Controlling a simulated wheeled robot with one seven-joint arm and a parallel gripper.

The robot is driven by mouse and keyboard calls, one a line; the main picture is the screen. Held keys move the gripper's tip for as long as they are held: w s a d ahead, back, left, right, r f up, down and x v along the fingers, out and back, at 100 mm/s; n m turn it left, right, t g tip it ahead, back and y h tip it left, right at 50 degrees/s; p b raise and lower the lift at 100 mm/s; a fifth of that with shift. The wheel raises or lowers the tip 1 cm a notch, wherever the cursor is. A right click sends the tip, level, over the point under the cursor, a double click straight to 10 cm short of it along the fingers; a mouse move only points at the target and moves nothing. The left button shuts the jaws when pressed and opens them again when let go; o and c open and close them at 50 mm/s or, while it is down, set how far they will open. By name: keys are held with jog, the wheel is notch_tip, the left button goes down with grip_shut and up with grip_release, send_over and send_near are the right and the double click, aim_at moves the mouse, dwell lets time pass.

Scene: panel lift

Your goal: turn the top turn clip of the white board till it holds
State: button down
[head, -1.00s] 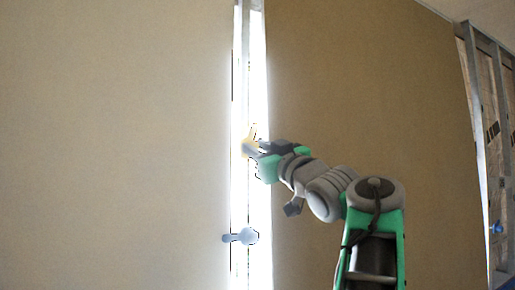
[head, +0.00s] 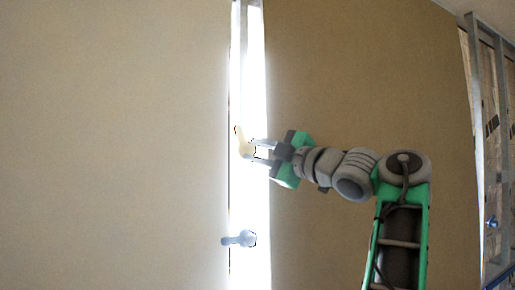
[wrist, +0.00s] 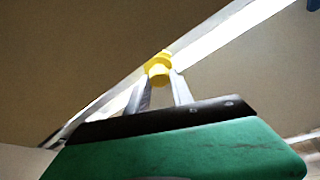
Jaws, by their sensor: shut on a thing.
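The top turn clip (head: 243,142) is yellow and sits by the bright upright strip between two large boards. Its slim arm points up and slightly left in the head view, along the edge of the paler left board (head: 120,150), which I take as the white board. My gripper (head: 256,152) comes level from the right, with one finger above and one below the clip's thick end. In the wrist view the clip (wrist: 158,68) shows between the tips of my gripper (wrist: 160,78), shut on it. Its contact with the board's face is unclear.
A blue-grey lower clip (head: 240,239) lies crosswise, its narrow end at the left board's edge. A tan board (head: 345,90) fills the area behind my arm. A metal frame (head: 478,130) stands at the far right. The bright strip (head: 255,200) is clear between the clips.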

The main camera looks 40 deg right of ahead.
jog(key=shift+n, duration=0.4)
dwell(0.3)
jog(key=c, duration=1.4)
grip_release()
